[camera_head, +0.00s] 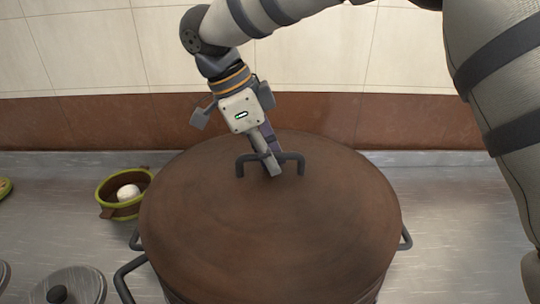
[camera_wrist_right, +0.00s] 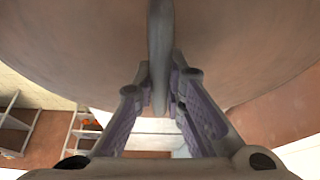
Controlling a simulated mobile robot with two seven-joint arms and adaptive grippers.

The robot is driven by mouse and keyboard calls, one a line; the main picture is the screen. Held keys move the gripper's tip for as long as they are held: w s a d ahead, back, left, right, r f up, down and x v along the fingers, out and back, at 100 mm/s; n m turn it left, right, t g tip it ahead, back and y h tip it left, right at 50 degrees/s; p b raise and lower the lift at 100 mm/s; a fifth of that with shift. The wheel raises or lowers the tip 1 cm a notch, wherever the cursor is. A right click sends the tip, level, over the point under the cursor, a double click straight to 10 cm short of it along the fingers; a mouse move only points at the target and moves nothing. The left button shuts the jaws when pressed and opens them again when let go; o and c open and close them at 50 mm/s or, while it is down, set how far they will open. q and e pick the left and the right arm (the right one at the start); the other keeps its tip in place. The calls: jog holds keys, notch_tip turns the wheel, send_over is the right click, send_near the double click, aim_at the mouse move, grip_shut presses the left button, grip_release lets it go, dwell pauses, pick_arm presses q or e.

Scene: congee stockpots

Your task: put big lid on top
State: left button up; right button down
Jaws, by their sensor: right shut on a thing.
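The big lid (camera_head: 270,235) is a wide, round, brown disc with a dark bar handle (camera_head: 290,158), in the middle of the head view. It covers the mouth of a large stockpot, whose dark side handles (camera_head: 130,275) stick out beyond the rim. I cannot tell whether the lid rests fully on the pot. My right gripper (camera_head: 271,165) comes down from above and is shut on the lid handle. In the right wrist view the handle (camera_wrist_right: 160,55) stands between the two fingers (camera_wrist_right: 160,90), against the lid's brown surface (camera_wrist_right: 85,45). My left gripper is out of view.
A green-rimmed brown bowl (camera_head: 110,188) with a white round thing (camera_head: 129,192) stands left of the pot. A small grey lid with a dark knob (camera_head: 57,294) lies at the lower left. A tiled wall (camera_head: 330,50) closes off the back. The grey counter (camera_head: 450,220) is clear at the right.

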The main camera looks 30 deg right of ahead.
jog(key=shift+f, duration=0.3)
jog(key=c, duration=1.9)
grip_release()
jog(key=shift+f, duration=0.1)
jog(key=shift+c, duration=0.2)
jog(key=v, duration=1)
jog(key=shift+a+r, duration=0.15)
jog(key=shift+r, duration=0.3)
